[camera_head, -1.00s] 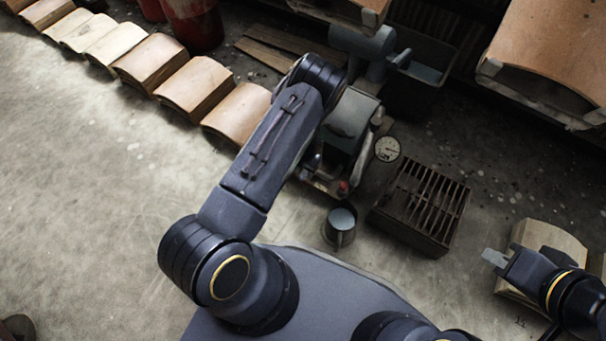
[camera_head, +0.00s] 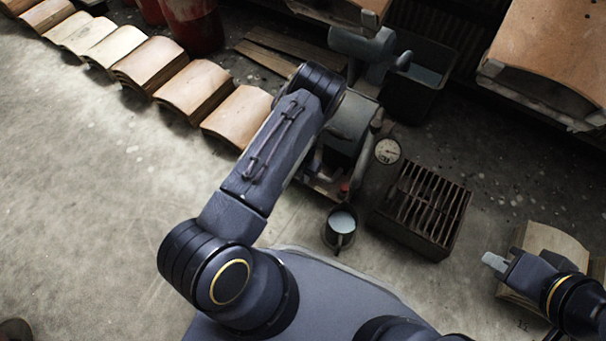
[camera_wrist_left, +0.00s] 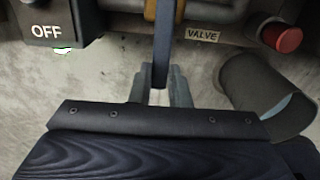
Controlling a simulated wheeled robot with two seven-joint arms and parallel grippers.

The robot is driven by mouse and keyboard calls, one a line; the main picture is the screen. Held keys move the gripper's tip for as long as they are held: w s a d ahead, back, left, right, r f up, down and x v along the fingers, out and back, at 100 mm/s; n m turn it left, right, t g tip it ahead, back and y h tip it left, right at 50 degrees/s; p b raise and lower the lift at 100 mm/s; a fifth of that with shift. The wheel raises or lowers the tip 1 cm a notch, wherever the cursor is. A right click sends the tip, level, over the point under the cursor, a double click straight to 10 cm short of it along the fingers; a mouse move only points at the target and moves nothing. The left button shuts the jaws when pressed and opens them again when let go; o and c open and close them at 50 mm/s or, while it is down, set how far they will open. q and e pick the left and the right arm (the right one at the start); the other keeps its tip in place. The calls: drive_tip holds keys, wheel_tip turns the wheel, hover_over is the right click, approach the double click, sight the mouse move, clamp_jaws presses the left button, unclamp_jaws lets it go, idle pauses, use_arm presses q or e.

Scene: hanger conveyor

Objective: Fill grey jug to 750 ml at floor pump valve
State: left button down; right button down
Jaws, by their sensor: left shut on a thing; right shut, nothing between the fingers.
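The grey jug (camera_head: 331,240) stands on the floor in front of the pump, with pale liquid in it; I cannot read its level. It also shows at the right of the left wrist view (camera_wrist_left: 250,80). The pump (camera_head: 348,128) is partly covered by my left arm. My left gripper (camera_wrist_left: 160,93) is hidden in the head view; in the left wrist view it is shut on a blue-grey valve lever (camera_wrist_left: 164,42), beside the VALVE label (camera_wrist_left: 202,35). My right gripper (camera_head: 494,262) is shut and empty at the lower right.
An OFF switch (camera_wrist_left: 46,31) and a red knob (camera_wrist_left: 288,40) flank the lever. A round gauge (camera_head: 387,151) and a slatted metal grate box (camera_head: 425,205) are right of the pump. Curved tiles (camera_head: 240,115) line the left; a tile stack (camera_head: 548,245) stands near my right gripper.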

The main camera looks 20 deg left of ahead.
use_arm(q)
drive_tip(key=shift+d+n+p, duration=0.35)
drive_tip(key=shift+d+n, duration=0.2)
drive_tip(key=shift+n, duration=0.45)
drive_tip(key=shift+d+n+p, duration=0.3)
drive_tip(key=shift+d+n, duration=0.2)
drive_tip(key=shift+n, duration=0.5)
drive_tip(key=c, duration=1.4)
unclamp_jaws()
drive_tip(key=shift+o, duration=0.2)
drive_tip(key=shift+r, duration=0.1)
wheel_tip(320, 180, up, 8)
drive_tip(key=p, duration=0.3)
drive_tip(key=shift+f+p, duration=0.2)
drive_tip(key=shift+p, duration=0.1)
